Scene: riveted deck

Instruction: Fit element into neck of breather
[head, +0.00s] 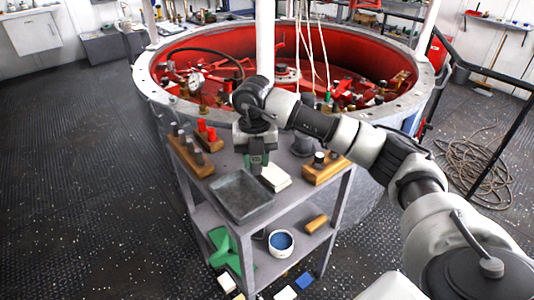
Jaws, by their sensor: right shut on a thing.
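My right gripper (257,163) reaches in from the right over the grey cart top. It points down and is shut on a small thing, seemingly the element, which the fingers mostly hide. It is just behind the grey tray and beside a white block. A wooden block (327,171) at the right of the cart top carries a dark cylindrical fitting (319,158). I cannot tell for sure whether this is the breather, and no open neck is clear. My left gripper is not in view.
A grey tray (243,218) and white block (274,178) lie on the cart. Wooden racks (191,161) with dark and red pegs stand left. A large red-lined tank (150,88) stands behind.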

